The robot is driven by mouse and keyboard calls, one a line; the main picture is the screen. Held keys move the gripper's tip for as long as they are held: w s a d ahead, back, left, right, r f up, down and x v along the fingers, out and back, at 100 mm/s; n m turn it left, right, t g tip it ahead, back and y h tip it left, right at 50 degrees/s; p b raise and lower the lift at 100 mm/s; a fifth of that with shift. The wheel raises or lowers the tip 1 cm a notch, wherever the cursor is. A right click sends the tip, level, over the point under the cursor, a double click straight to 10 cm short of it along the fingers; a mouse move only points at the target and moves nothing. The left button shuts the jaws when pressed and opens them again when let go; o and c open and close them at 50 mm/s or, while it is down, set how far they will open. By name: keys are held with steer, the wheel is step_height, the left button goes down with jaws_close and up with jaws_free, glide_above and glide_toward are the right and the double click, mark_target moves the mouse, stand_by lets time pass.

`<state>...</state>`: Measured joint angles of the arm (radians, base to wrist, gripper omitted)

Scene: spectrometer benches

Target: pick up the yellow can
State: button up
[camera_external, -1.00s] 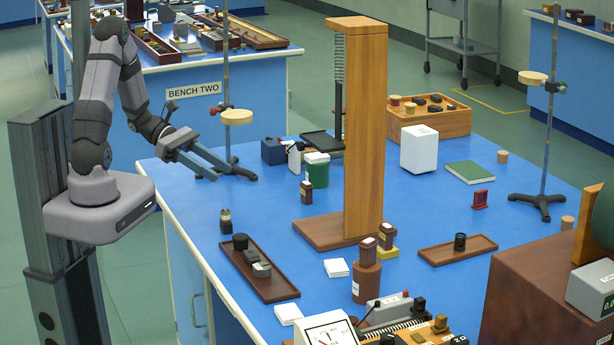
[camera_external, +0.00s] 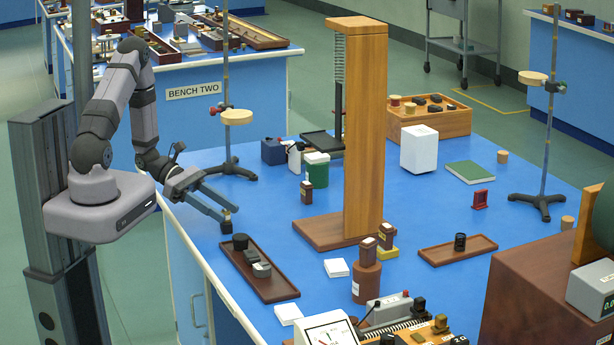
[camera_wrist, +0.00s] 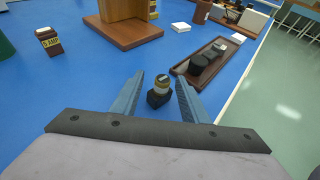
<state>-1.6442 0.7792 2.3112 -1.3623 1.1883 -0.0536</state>
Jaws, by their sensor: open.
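A small can (camera_wrist: 162,82) with a dull yellow band and a grey top stands on a black block (camera_wrist: 156,98) in the wrist view. My gripper (camera_wrist: 159,77) is open, with one finger to the left of the can and one to the right. The gripper looks empty, and I cannot tell whether a finger touches the can. In the external view my gripper (camera_external: 229,212) reaches over the bench's left part. There its fingers mostly hide the can, and the black block (camera_external: 226,228) shows below them.
A brown tray (camera_external: 280,289) with dark pieces lies close by, towards the front. A tall wooden stand (camera_external: 365,140) rises to the right. A retort stand (camera_external: 228,160) is behind my gripper. A brown bottle (camera_wrist: 49,42) is further off; blue bench surface between is free.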

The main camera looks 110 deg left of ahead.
steer(key=shift+p+x, duration=0.75)
steer(key=shift+x, duration=2.1)
steer(key=shift+d, duration=0.2)
jaws_close()
steer(key=shift+r, duration=0.2)
step_height(320, 180, up, 10)
steer(key=shift+f, duration=0.2)
